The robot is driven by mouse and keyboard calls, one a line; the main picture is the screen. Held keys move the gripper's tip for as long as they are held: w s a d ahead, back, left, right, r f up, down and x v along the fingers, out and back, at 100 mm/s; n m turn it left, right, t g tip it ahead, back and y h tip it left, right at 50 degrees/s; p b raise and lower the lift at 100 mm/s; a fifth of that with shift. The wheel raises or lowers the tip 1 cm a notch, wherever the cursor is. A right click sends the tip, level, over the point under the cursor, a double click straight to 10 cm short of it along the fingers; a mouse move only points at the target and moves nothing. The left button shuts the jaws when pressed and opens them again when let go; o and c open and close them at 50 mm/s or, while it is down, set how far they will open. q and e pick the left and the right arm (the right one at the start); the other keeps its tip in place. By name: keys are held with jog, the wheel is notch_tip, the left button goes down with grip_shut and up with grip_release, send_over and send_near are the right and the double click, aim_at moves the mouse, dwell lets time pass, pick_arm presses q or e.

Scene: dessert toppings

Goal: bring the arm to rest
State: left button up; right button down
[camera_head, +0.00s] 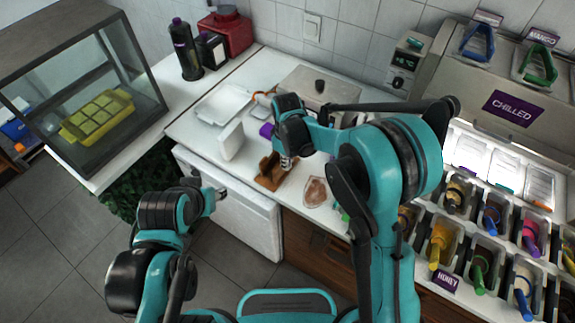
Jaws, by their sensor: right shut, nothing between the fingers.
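My right arm reaches in from the right and bends over the counter. Its gripper (287,164) points down and is shut and empty. It is at the upper right edge of a brown wooden holder (268,174); I cannot tell whether they touch. My left arm is folded at the lower left. Its gripper (219,194) is in front of the white cabinet front, clear of the counter top; its fingers are too small to read.
A white upright block (231,141), a white tray (223,104) and a brown-topped dish (316,191) are near the right gripper. A glass case (95,105) stands left. Topping bins with colored handles, such as a yellow one (437,245), fill the right.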

pick_arm(q)
jog(key=r+p, duration=0.2)
jog(key=r, duration=0.1)
jog(key=shift+d+r+p, duration=0.2)
jog(key=shift+r+p, duration=0.1)
pick_arm(e)
notch_tip(320, 180, up, 6)
jog(key=shift+f, duration=0.2)
jog(key=s+d+r+m+t+b, duration=0.3)
jog(key=s+d+r+m+b, duration=0.15)
jog(key=s+d+r, duration=0.45)
pick_arm(q)
notch_tip(320, 180, down, 8)
jog(key=b, duration=0.3)
jog(key=shift+r, duration=0.15)
pick_arm(e)
jog(key=s+d+f+m+t, duration=0.4)
jog(key=s+d+m, duration=0.2)
jog(key=s+d, duration=0.2)
jog(key=shift+s, duration=0.7)
